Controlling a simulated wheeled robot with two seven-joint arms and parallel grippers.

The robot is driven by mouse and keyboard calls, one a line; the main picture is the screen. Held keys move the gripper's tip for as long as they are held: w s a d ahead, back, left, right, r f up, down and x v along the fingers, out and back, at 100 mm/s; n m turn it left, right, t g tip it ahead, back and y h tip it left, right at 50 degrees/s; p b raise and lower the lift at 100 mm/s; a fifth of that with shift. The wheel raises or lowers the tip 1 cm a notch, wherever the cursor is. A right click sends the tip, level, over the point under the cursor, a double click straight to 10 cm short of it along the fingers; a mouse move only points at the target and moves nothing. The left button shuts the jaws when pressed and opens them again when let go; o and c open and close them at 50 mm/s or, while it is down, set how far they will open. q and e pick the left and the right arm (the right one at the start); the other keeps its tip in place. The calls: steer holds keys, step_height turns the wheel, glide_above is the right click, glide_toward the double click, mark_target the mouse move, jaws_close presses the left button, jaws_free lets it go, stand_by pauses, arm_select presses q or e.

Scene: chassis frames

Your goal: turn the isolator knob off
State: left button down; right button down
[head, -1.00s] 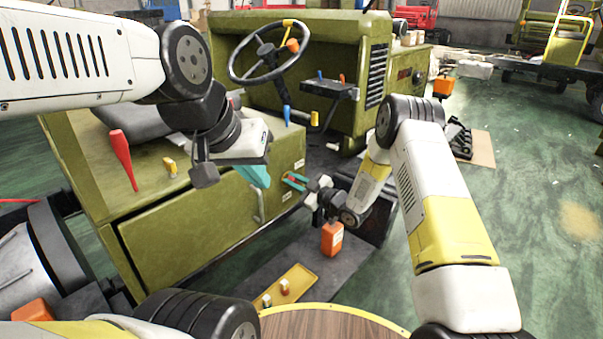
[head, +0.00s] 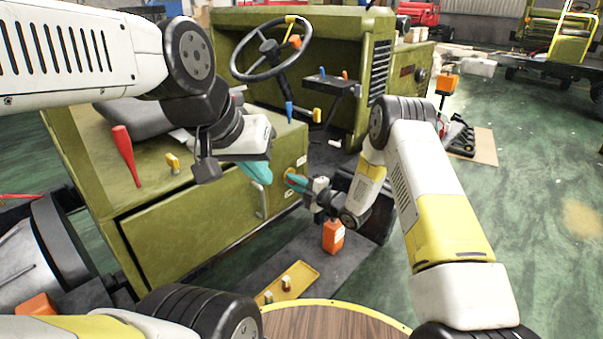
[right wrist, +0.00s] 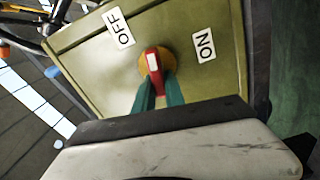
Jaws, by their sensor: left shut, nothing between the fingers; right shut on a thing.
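The isolator knob (right wrist: 153,60) is a red handle with a pale stripe on a yellow disc, set in the olive panel (right wrist: 100,75). In the right wrist view, an OFF label (right wrist: 119,28) is at its upper left and an ON label (right wrist: 205,46) at its right. The handle stands nearly upright there, between the labels. My right gripper (right wrist: 158,85) has its teal fingers shut on the knob; in the head view it (head: 290,178) meets the box's right end, where the fingers mostly hide the knob. My left gripper (head: 257,173) is shut and empty in front of the box.
A red lever (head: 127,155) and a yellow knob (head: 172,162) stand on the box top. A steering wheel (head: 271,49) is behind. Green floor is open at right.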

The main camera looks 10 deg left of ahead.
steer(key=shift+f+n, duration=0.2)
steer(key=shift+n, duration=0.6)
steer(key=c, duration=1.4)
jaws_free()
steer(key=v, duration=0.7)
steer(key=shift+s+d, duration=0.25)
steer(key=shift+d, duration=0.1)
